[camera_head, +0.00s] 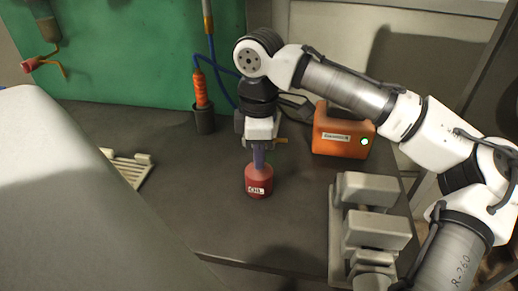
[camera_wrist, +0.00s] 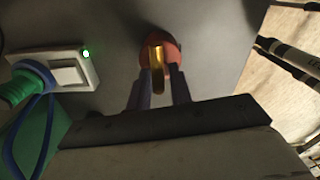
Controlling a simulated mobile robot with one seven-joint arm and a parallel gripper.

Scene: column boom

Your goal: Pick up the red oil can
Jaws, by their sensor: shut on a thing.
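The red oil can (camera_head: 258,182) stands upright on the dark worktop, with a white label reading "OIL". My gripper (camera_head: 259,158) comes down on it from above and is shut on its upper part. In the wrist view the red can (camera_wrist: 172,52) shows beyond the two dark fingers (camera_wrist: 159,88), with a brass-coloured spout (camera_wrist: 156,62) pointing towards the camera between them. The can's base appears to be on or very close to the worktop. The fingers hide part of the can's top.
An orange box (camera_head: 340,138) with a lit green lamp stands behind right. An orange-handled tool in a dark cup (camera_head: 204,118) is behind left. A grey block-like fixture (camera_head: 372,215) stands at the right edge. A pale slotted piece (camera_head: 128,168) lies left. The worktop (camera_head: 205,190) left of the can is clear.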

